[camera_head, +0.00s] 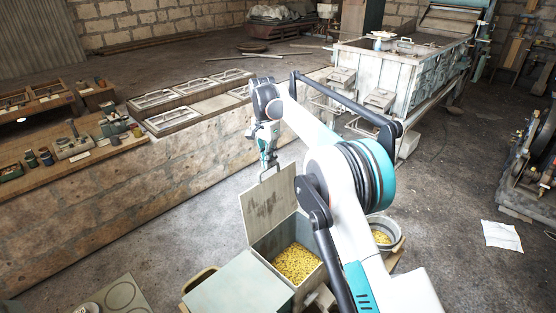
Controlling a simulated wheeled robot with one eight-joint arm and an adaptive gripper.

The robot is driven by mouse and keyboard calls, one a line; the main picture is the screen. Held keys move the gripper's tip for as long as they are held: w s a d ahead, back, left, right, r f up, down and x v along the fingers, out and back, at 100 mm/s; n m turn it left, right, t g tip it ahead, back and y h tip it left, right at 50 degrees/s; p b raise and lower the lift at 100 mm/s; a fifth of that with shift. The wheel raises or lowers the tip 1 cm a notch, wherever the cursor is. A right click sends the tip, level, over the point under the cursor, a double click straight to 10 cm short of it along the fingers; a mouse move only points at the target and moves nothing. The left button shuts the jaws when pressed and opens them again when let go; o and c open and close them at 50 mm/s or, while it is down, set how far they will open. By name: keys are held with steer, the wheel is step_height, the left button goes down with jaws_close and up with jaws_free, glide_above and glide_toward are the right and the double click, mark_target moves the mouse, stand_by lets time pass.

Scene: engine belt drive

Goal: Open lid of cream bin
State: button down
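The cream bin (261,244) stands on the floor at lower centre, with yellow granular pieces (297,262) visible inside. Its lid (268,211) is raised and stands nearly upright along the bin's far left side, so the opening is uncovered. My gripper (270,175) points down at the lid's top edge. Its dark tips are at or very near that edge; I cannot tell whether they touch it. The fingers are too small in the picture to tell whether they grip anything. My arm hides part of the bin's right side.
A grey-green flat-topped box (238,288) stands in front of the bin. A round metal tub (384,234) with yellow pieces is to its right. A long stone-faced counter (110,198) with trays and jars runs along the left. Grey floor between counter and bin is clear.

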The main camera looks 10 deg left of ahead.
steer(key=shift+a+f, duration=0.4)
steer(key=shift+f, duration=0.3)
steer(key=shift+a+f, duration=0.35)
steer(key=shift+f, duration=0.3)
steer(key=c, duration=1.7)
jaws_free()
steer(key=shift+w+f, duration=0.1)
steer(key=shift+o, duration=0.2)
step_height(320, 180, up, 7)
steer(key=w+a, duration=0.1)
steer(key=a, duration=0.1)
steer(key=shift+p, duration=0.3)
